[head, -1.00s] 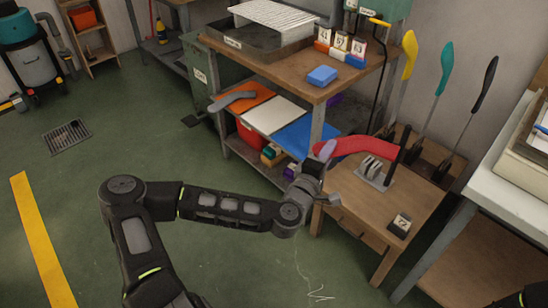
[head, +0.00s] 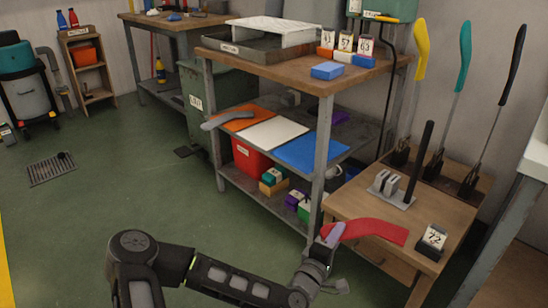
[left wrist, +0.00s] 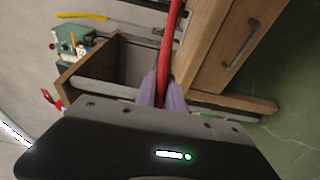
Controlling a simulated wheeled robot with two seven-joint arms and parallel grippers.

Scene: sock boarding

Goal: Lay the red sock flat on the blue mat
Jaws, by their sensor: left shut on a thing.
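The red sock (head: 376,231) is held at its left end by my left gripper (head: 332,237), which is shut on it. The sock stretches to the right in front of the small wooden table, bending slightly downward at its right end. In the left wrist view the red sock (left wrist: 173,40) runs up from between the purple fingertips (left wrist: 162,92). The blue mat (head: 310,151) lies on the shelf's middle level, bare, to the right of a white mat (head: 273,133) and an orange mat (head: 243,117). My right gripper is out of view.
A shelf post (head: 322,150) stands at the front right corner by the blue mat. Sock boards (head: 463,60) stand behind.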

